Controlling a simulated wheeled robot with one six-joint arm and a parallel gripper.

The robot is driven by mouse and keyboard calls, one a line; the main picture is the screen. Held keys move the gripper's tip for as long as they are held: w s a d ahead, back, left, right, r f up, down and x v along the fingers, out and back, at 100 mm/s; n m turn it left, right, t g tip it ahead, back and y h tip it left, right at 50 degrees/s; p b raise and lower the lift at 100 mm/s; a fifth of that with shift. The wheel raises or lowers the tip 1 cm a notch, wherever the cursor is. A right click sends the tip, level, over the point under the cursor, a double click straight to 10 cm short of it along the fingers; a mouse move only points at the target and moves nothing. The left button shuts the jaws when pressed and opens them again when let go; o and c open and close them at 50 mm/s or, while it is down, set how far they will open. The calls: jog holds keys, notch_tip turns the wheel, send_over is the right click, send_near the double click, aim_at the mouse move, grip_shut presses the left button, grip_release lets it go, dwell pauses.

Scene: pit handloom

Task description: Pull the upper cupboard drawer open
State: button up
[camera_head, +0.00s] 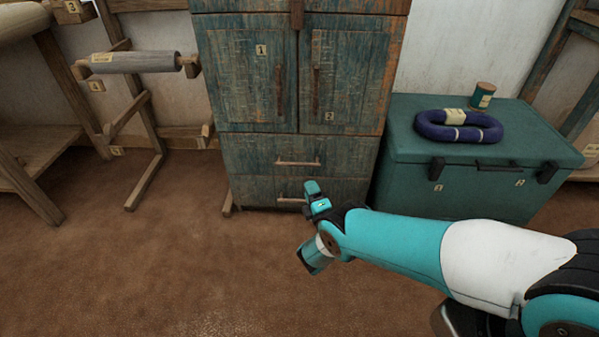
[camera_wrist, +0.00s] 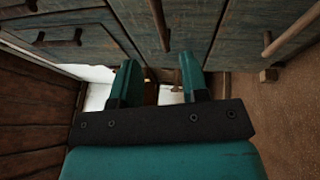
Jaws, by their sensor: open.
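The cupboard (camera_head: 300,80) stands against the back wall, with two doors above two drawers. The upper drawer (camera_head: 345,155) looks shut, its front flush with the cupboard. Its horizontal bar handle (camera_head: 297,163) is in plain view. My gripper (camera_head: 312,187) is in front of the drawers, lower in the picture than this handle and slightly right of it. The wrist view is turned sideways. There my gripper (camera_wrist: 160,68) is open and empty, and a bar that seems to be the upper handle (camera_wrist: 160,25) lies beyond the fingertips, lined up with the gap, apart from them.
The lower drawer's handle (camera_head: 291,200) is partly hidden by my gripper. A teal chest (camera_head: 450,185) stands close right of the cupboard, with a blue yarn ring (camera_head: 458,127) and a small tin (camera_head: 482,95) on it. A wooden stand (camera_head: 148,125) is left. Open floor (camera_head: 150,270) lies in front.

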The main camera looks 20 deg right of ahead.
aim_at(299, 164)
jog(key=shift+b+x, duration=5.65)
jog(key=shift+b, duration=2.15)
jog(key=shift+d, duration=0.1)
jog(key=shift+c, duration=0.2)
grip_shut()
